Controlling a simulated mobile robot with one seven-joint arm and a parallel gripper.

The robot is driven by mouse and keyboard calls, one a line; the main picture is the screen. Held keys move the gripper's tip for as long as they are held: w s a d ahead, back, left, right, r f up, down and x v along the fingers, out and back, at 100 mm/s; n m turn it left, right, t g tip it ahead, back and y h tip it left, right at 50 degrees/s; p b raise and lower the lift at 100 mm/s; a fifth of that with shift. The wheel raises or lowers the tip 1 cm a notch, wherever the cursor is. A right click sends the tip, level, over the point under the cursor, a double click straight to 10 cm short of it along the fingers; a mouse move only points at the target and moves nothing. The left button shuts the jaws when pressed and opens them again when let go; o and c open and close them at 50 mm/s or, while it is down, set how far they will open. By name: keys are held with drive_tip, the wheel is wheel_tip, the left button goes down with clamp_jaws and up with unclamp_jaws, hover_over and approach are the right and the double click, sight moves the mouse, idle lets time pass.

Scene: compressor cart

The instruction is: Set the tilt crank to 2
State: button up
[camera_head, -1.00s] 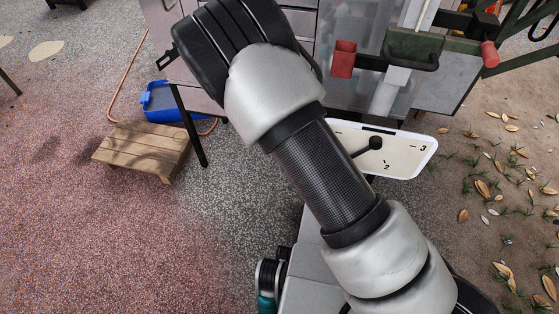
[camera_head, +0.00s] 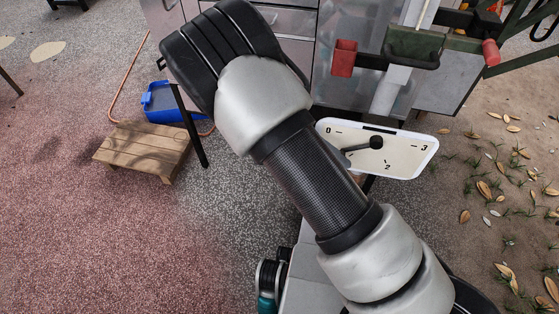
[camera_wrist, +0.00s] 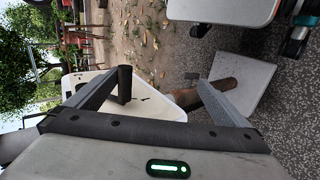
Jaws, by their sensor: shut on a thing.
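The tilt crank's dark knob (camera_head: 376,142) shows over the white dial plate (camera_head: 408,160), with a bar running left from it under my arm. The marks 0, 2 and 3 are readable on the plate. The knob lies above the 2; the exact setting I cannot tell. The knob (camera_wrist: 125,84) stands between my gripper's fingers (camera_wrist: 160,78) in the wrist view, close beside the left finger, with the plate (camera_wrist: 160,108) behind. My gripper is shut on the crank, though its contact is not clearly visible.
A wooden step (camera_head: 143,150) and a blue bin (camera_head: 162,103) stand at left. Leaf-strewn ground (camera_head: 490,220) lies open at right.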

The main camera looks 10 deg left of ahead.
drive_tip(key=shift+y, duration=0.3)
drive_tip(key=a, duration=0.3)
drive_tip(key=a+f, duration=0.1)
drive_tip(key=a, duration=0.1)
drive_tip(key=shift+s, duration=0.1)
drive_tip(key=shift+a+f+b, duration=0.1)
drive_tip(key=shift+a+b, duration=0.2)
drive_tip(key=shift+a, duration=0.25)
drive_tip(key=c, duration=1.2)
drive_tip(key=a, duration=0.3)
drive_tip(key=a+b, duration=0.1)
drive_tip(key=a, duration=0.1)
drive_tip(key=shift+r, duration=0.4)
drive_tip(key=p+v, duration=0.3)
drive_tip(key=v, duration=1.4)
drive_tip(key=shift+s+a, duration=0.1)
drive_tip(key=shift+a, duration=0.2)
